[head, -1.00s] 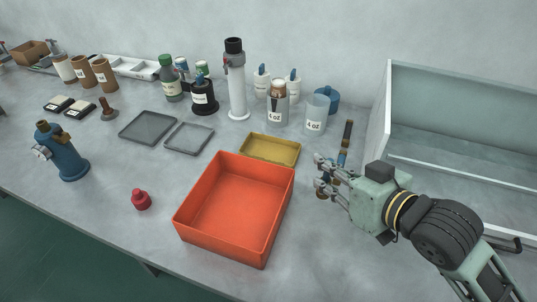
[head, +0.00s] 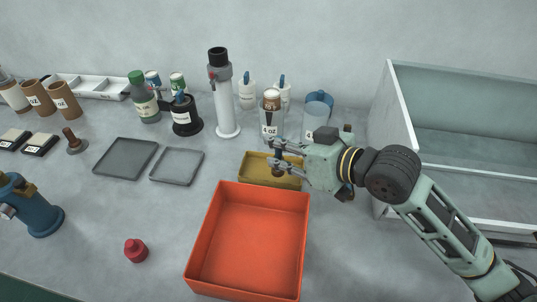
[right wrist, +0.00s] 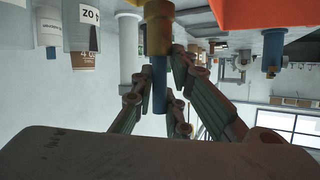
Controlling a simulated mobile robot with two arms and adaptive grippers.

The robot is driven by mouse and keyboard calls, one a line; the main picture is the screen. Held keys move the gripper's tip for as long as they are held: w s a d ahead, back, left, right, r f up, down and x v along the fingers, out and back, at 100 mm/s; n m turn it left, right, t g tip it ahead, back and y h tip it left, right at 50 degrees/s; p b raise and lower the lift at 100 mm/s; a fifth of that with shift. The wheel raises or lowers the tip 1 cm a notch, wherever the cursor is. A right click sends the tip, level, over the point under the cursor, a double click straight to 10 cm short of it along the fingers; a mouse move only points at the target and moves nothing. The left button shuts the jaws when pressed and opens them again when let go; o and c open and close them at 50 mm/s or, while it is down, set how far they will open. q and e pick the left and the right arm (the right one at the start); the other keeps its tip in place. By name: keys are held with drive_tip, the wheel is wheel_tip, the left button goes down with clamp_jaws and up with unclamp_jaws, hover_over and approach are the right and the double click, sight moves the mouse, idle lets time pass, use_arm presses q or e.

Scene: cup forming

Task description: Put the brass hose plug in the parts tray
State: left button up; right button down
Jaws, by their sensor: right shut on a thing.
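My right gripper (head: 283,158) is shut on the brass hose plug, above the shallow yellow tray. In the head view, only the plug's brownish end (head: 278,170) shows below the fingers. In the right wrist view, the brass hose plug (right wrist: 158,32) has a brass-coloured end and a blue shaft between the fingers (right wrist: 163,85). The shallow yellow tray (head: 252,172) lies behind the orange bin, its right end partly hidden by my gripper. I cannot tell whether the plug touches it. Two grey shallow trays lie to the left. My left gripper is not in view.
A deep orange bin (head: 250,240) stands in front. Cups and a white cylinder (head: 227,105) stand close behind the yellow tray. A red stopper (head: 135,250) and a blue fitting (head: 35,210) sit at the left.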

drive_tip(key=w+f, duration=0.2)
drive_tip(key=w+a+f, duration=0.1)
drive_tip(key=w+f, duration=0.1)
drive_tip(key=f, duration=0.1)
drive_tip(key=w+f, duration=0.3)
drive_tip(key=shift+a+p, duration=0.15)
drive_tip(key=shift+p, duration=0.2)
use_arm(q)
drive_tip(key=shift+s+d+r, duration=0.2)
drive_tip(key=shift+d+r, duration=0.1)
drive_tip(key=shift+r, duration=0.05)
use_arm(e)
drive_tip(key=shift+f, duration=0.2)
drive_tip(key=shift+f, duration=0.2)
drive_tip(key=c, duration=1.7)
unclamp_jaws()
drive_tip(key=shift+c, duration=0.2)
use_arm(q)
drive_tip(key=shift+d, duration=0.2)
use_arm(e)
drive_tip(key=shift+r, duration=0.1)
